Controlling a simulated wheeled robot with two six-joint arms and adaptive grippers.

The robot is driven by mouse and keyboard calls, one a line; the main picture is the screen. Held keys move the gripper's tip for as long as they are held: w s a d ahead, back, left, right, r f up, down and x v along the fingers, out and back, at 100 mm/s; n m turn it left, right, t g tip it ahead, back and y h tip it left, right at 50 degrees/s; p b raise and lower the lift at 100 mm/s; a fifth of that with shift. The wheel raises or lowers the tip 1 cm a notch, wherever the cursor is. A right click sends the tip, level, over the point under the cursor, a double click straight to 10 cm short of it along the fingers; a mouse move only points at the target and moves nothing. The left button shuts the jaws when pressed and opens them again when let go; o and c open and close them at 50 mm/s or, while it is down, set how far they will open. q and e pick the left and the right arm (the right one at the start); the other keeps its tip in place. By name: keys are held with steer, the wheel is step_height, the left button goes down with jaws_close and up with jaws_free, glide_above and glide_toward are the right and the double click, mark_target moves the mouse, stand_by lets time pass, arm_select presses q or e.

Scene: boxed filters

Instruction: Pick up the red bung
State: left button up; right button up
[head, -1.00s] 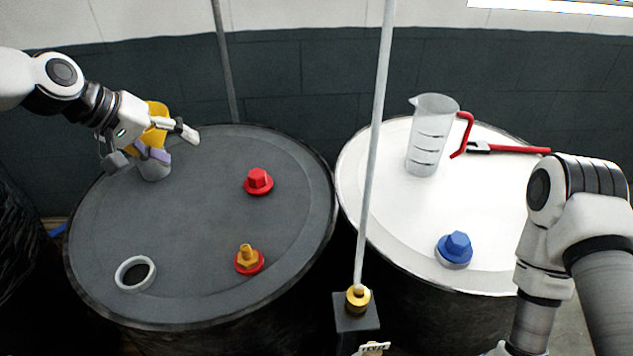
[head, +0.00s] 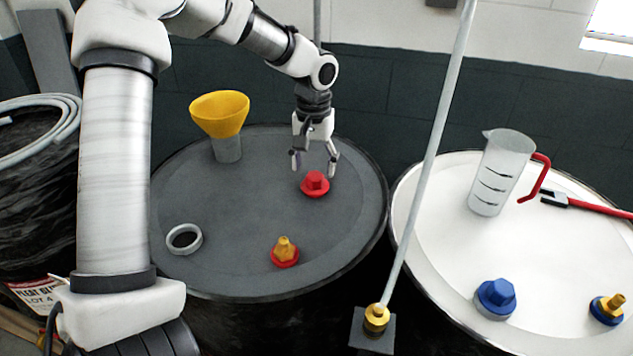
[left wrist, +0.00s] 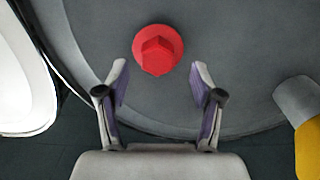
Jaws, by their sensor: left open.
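The red bung (head: 315,184) has a hexagonal top and a round flange, and sits on the dark grey drum lid (head: 235,265). In the left wrist view the bung (left wrist: 158,49) lies just beyond the fingertips, centred between them. My left gripper (head: 315,170) is open and empty, pointing down just above and behind the bung. It also shows in the left wrist view (left wrist: 160,75) with its fingers apart on both sides. It does not appear to touch the bung. My right gripper is not in view.
On the same lid stand a yellow funnel (head: 220,115) in a grey neck, a grey ring (head: 184,239) and a brass fitting on a red base (head: 285,252). A slanted pale rod (head: 430,150) rises between the drums. The white drum (head: 450,230) carries a jug (head: 500,175) and blue bung (head: 495,298).

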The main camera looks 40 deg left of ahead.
mark_target(315, 175)
arm_select(q)
steer(key=f, duration=0.2)
steer(key=shift+d+f, duration=0.4)
steer(key=shift+a+f, duration=0.25)
steer(key=shift+f, duration=0.05)
steer(key=c, duration=0.7)
steer(key=shift+d, duration=0.1)
steer(key=c, duration=0.5)
steer(key=shift+r, duration=0.1)
steer(key=shift+c, duration=0.2)
